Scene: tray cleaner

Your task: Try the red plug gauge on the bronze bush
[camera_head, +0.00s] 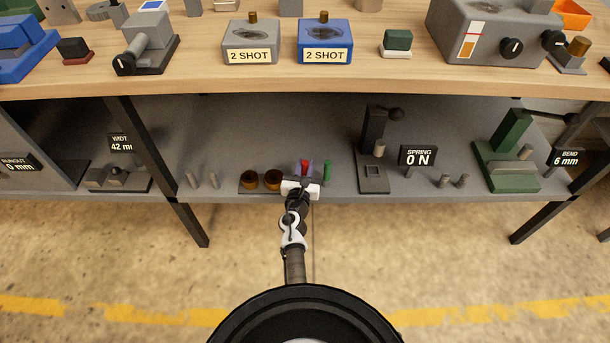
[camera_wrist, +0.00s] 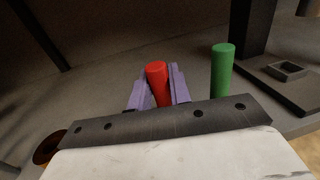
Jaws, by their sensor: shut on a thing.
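The red plug gauge (camera_head: 304,166) stands roughly upright on the lower shelf in the head view. In the wrist view the red plug gauge (camera_wrist: 157,72) is between the purple fingers of my gripper (camera_wrist: 158,88). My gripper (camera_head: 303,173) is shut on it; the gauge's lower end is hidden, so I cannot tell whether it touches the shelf. Two bronze-brown bushes, one on the left (camera_head: 249,180) and one on the right (camera_head: 273,180), sit side by side just left of my gripper. Part of a bush (camera_wrist: 46,150) shows at the wrist view's lower left.
A green plug gauge (camera_head: 328,172) stands upright close to my gripper's right, also in the wrist view (camera_wrist: 222,72). A dark spring press (camera_head: 373,150) stands further right. Two small grey pins (camera_head: 202,180) stand left of the bushes. The wooden worktop (camera_head: 200,85) overhangs the shelf.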

